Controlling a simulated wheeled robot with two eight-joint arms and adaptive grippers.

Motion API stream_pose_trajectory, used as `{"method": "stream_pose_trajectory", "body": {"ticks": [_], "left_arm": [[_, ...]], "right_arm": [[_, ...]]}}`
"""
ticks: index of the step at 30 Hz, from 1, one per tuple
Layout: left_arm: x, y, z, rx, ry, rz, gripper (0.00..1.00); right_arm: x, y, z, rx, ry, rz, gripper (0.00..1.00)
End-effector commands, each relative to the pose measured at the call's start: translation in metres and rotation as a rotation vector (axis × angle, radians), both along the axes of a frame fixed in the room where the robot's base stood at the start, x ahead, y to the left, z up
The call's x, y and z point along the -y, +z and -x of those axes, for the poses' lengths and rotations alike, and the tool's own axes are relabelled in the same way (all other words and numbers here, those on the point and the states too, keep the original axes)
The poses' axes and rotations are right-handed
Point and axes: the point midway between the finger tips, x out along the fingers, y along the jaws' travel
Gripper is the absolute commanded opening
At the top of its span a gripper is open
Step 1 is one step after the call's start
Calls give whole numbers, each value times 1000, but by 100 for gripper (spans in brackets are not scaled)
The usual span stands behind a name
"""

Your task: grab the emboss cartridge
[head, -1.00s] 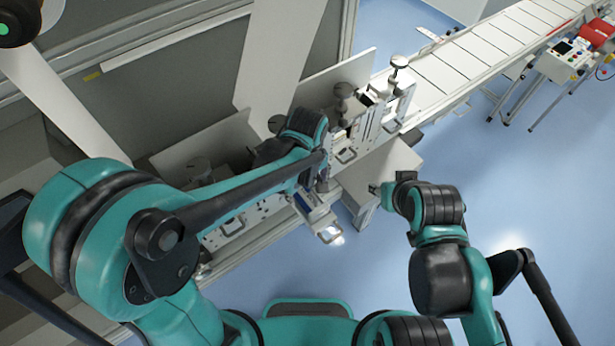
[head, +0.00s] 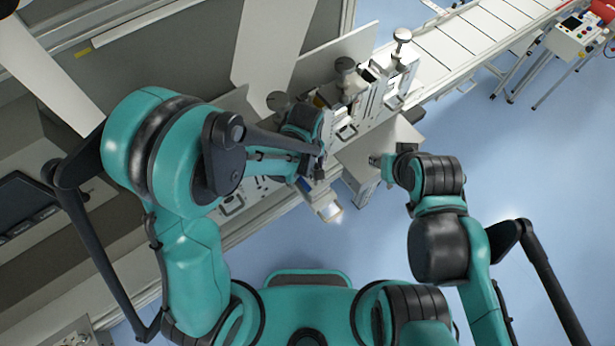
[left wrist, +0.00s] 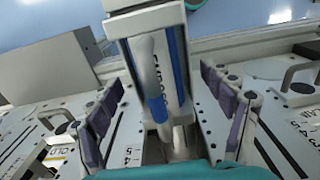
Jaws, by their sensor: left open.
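The emboss cartridge (left wrist: 157,65) is a pale grey block with blue edge strips and dark lettering, partly readable. In the left wrist view it stands in the upper middle, its handle-like lower end towards me. In the head view it juts from the machine's front edge (head: 322,203). My left gripper (left wrist: 163,92) is open, its purple-padded fingers on either side of the cartridge with visible gaps. In the head view the left gripper (head: 314,170) is just above the cartridge, largely hidden by its own wrist. My right gripper (head: 379,161) is beside a grey plate; its fingers are too small to judge.
Printed, scaled rails (left wrist: 130,135) flank the cartridge closely. Metal handles (left wrist: 300,88) and knobs (head: 402,36) rise from the machine. A grey plate (head: 375,150) stands right of the cartridge. A white conveyor (head: 480,45) runs to the upper right. Blue floor in front is open.

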Motion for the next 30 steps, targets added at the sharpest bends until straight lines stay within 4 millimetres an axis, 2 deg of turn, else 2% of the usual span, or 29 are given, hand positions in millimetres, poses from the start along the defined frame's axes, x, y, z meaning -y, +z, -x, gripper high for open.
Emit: {"method": "stream_pose_trajectory", "body": {"ticks": [1, 9, 20, 23, 28, 30], "left_arm": [[0, 0, 0, 0, 0, 0, 81], [0, 0, 0, 0, 0, 0, 10], [0, 5, 0, 0, 0, 0, 9], [0, 13, 0, 0, 0, 0, 9], [0, 41, 0, 0, 0, 0, 9], [10, 49, 8, -1, -6, 1, 9]], "right_arm": [[0, 0, 0, 0, 0, 0, 40], [0, 0, 0, 0, 0, 0, 40], [0, 0, 0, 0, 0, 0, 40], [0, 1, 0, 0, 0, 0, 40], [0, 3, 0, 0, 0, 0, 40], [0, 3, 0, 0, 0, 0, 40]]}}
